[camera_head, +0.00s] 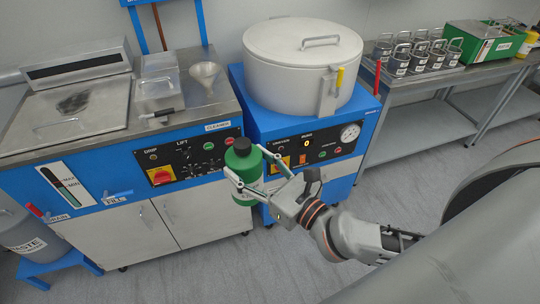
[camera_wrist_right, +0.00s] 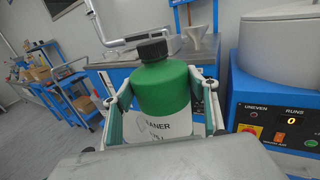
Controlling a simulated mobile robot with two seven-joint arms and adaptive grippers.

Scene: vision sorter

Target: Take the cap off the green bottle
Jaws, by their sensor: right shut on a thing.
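The green bottle (camera_head: 244,166) is upright with a black cap (camera_head: 242,146) on its top. My right gripper (camera_head: 249,181) is shut around the bottle's body and holds it in front of the blue machines. In the right wrist view the bottle (camera_wrist_right: 163,88) stands between the two fingers, with its black cap (camera_wrist_right: 152,50) on the neck and a white label partly hidden by my gripper. My left gripper is not in view.
A cleaning station (camera_head: 95,125) with a metal funnel (camera_head: 205,72) is at left. A round-lidded machine (camera_head: 303,50) with a control panel stands behind the bottle. A side table (camera_head: 480,75) holds several metal canisters. Grey floor (camera_head: 210,275) is open below.

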